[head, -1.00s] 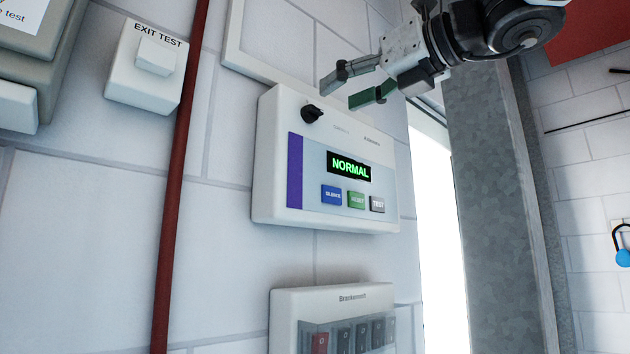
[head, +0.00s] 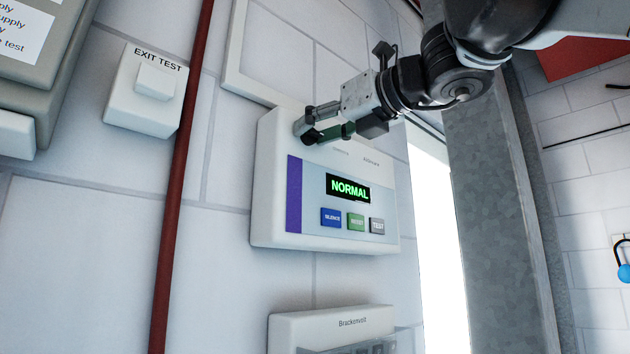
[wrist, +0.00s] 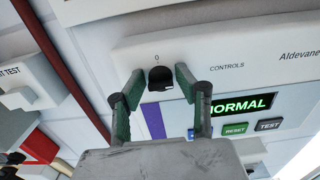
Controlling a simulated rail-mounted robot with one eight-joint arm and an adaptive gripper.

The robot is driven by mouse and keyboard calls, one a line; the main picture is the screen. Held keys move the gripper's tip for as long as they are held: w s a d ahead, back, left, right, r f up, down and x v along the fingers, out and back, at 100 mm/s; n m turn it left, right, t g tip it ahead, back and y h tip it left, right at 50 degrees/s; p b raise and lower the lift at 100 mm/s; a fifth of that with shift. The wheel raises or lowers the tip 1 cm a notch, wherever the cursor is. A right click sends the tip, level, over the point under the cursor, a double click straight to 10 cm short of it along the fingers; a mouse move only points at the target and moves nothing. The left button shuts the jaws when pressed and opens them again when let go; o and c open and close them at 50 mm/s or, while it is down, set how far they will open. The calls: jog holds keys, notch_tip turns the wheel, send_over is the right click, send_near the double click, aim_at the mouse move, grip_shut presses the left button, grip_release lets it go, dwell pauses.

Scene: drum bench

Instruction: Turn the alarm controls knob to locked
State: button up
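The alarm panel (head: 275,165) is a white box on the wall with a green NORMAL display (head: 348,188). Its controls knob (wrist: 160,78) is small and black, below a "0" mark and left of the word CONTROLS in the wrist view. My gripper (wrist: 160,82) is open, with one green-padded finger on each side of the knob and a visible gap to it. In the head view, my gripper (head: 306,133) is at the panel's upper left and hides the knob. I cannot tell whether the fingertips touch the panel face.
Blue, green and grey buttons (head: 356,222) sit below the display. A red pipe (head: 178,180) runs down the wall left of the panel. An EXIT TEST box (head: 146,92) is farther left. Another white unit (head: 330,322) is mounted below.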

grip_shut()
jog(key=shift+n, duration=0.4)
jog(key=n+p, duration=0.2)
jog(key=n, duration=0.3)
jog(key=shift+s+a+n, duration=0.1)
jog(key=shift+n, duration=0.2)
jog(key=n+p, duration=0.1)
jog(key=n, duration=1)
jog(key=shift+f, duration=0.15)
jog(key=shift+o, duration=1.8)
grip_release()
jog(key=shift+s, duration=0.1)
